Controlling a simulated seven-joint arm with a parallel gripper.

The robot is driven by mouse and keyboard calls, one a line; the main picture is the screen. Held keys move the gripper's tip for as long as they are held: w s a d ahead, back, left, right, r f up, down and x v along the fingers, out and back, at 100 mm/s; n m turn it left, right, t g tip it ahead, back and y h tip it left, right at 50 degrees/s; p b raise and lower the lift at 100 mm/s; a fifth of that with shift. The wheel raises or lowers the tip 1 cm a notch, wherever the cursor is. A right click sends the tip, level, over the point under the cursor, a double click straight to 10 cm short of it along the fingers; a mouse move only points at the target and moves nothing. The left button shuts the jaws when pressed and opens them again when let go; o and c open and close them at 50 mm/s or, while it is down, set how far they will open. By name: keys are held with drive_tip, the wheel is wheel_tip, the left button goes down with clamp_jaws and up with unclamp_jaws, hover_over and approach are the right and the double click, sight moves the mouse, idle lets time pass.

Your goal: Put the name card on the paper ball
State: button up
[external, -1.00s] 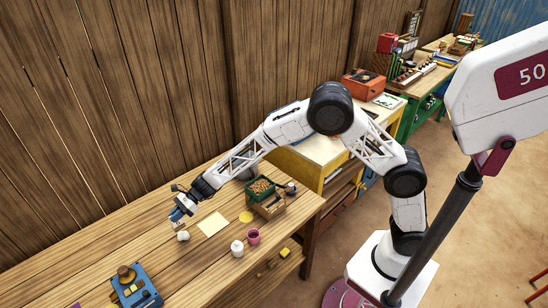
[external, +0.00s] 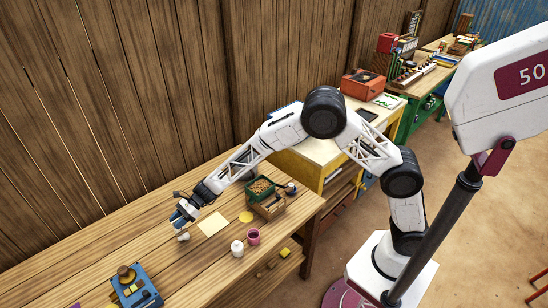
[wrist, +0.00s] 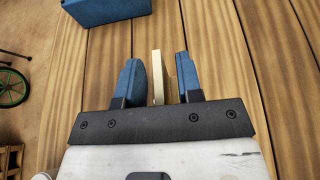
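The small white paper ball (external: 183,237) lies on the wooden table in the external view, just below my gripper. My gripper (external: 183,214) points down close above it. In the wrist view, a thin cream piece, apparently the name card (wrist: 157,78), stands between the two blue fingers of my gripper (wrist: 158,75). A gap shows beside the piece, so the fingers look open around it, not pressed on it. The paper ball cannot be made out in the wrist view. The contact between the card and the ball is too small to tell.
A cream sheet (external: 212,224) and a yellow disc (external: 246,217) lie to the right on the table. A blue box (external: 137,287) stands at front left.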

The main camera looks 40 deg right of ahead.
drive_tip(key=shift+r, duration=0.2)
drive_tip(key=v, duration=1.2)
drive_tip(key=shift+d+f, duration=0.1)
idle(0.9)
drive_tip(key=s+d+r+n+h, duration=0.25)
drive_tip(key=s+d+r, duration=0.25)
drive_tip(key=d, duration=0.4)
drive_tip(key=s+d+r+n+h, duration=0.1)
drive_tip(key=s+d+r+n, duration=0.35)
drive_tip(key=d, duration=0.45)
drive_tip(key=s+d+r+n+h, duration=0.2)
drive_tip(key=s+d+r, duration=0.35)
drive_tip(key=d, duration=0.35)
drive_tip(key=s+d+r+n+t+h, duration=0.1)
drive_tip(key=s+d+n+h, duration=0.7)
drive_tip(key=s+d, duration=1.9)
drive_tip(key=shift+s+n+t, duration=0.25)
drive_tip(key=shift+n+t, duration=0.15)
drive_tip(key=shift+t, duration=0.4)
